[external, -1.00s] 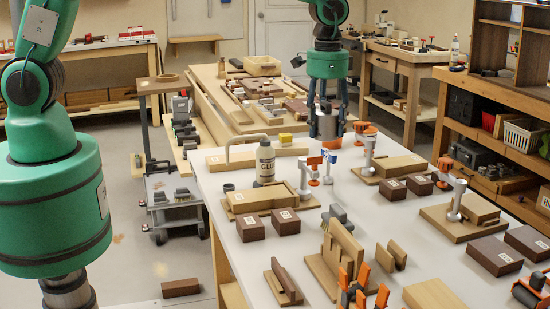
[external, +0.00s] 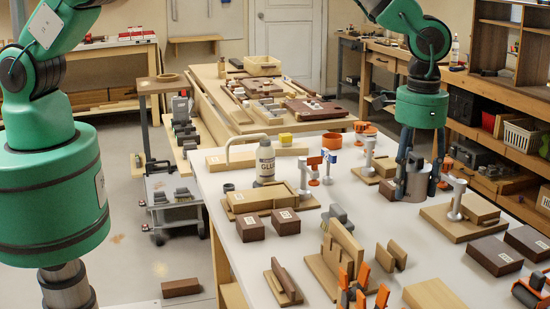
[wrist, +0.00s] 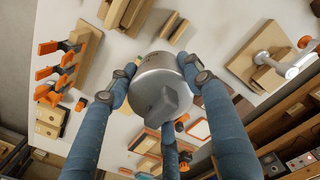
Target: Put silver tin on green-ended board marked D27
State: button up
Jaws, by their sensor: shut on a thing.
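My gripper (external: 416,168) is shut on the silver tin (external: 410,187), a grey metal cylinder hanging upright at the right part of the white bench. In the wrist view the tin (wrist: 150,84) sits between the blue-sleeved fingers, its round lid and raised grey knob facing the camera. The tin appears to be above the bench top, but its exact height is hard to tell. I cannot make out a green-ended board or a D27 mark in either view; labels are too small to read.
A white bench (external: 225,180) holds a glue bottle (external: 265,162), brown blocks (external: 285,222) and orange clamps (external: 357,286). A board with a grey clamp post (external: 455,203) stands close right of the tin. Wooden pieces (external: 391,257) stand nearer the front. Bare bench shows between them.

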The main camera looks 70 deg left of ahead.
jog(key=s+d+f, duration=0.2)
jog(key=d, duration=1)
send_over(422, 300)
jog(key=shift+f+p, duration=0.45)
jog(key=shift+f, duration=2.05)
jog(key=shift+f, duration=3.1)
jog(key=shift+f, duration=0.15)
jog(key=shift+f, duration=1.75)
jog(key=shift+f, duration=0.1)
